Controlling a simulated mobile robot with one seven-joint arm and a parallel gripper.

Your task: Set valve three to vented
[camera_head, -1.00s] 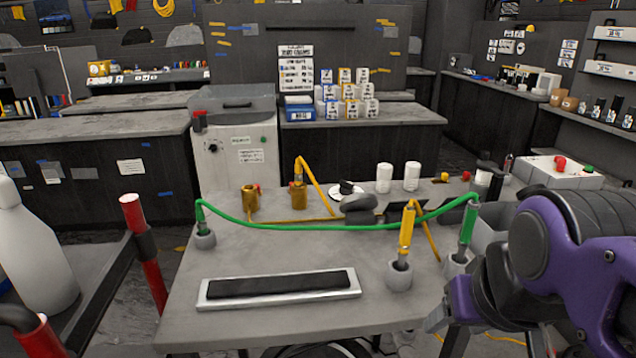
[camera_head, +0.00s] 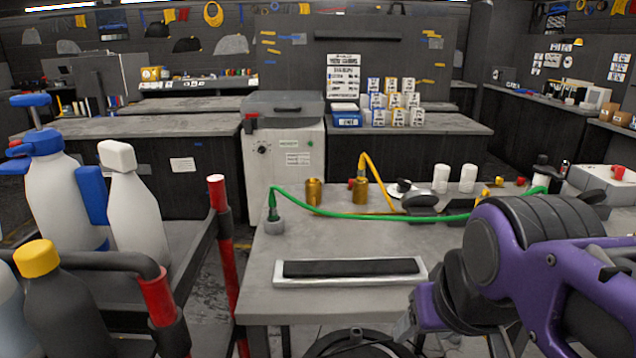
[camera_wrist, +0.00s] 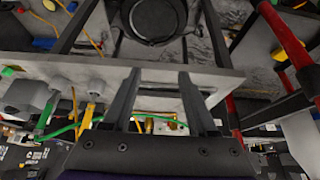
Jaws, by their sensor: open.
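Two brass fittings stand at the back of the grey worktable (camera_head: 250,298) in the head view: a left one (camera_head: 314,192) and a right one (camera_head: 360,191), with a yellow hose (camera_head: 378,178) rising beside it. A small red part (camera_head: 351,184) shows between them. I cannot read any valve number or tell which is valve three, or its setting. My gripper (camera_wrist: 159,72) is open and empty in the wrist view, its fingers apart near the table's edge. In the head view my arm covers the table's right front.
A green hose (camera_head: 380,215) spans the table from a grey-based stand (camera_head: 274,222). A black bar on a white tray (camera_head: 348,271) lies in front. At left, a cart with red posts (camera_head: 222,240) carries bottles (camera_head: 135,205). A grey cabinet (camera_head: 284,160) stands behind.

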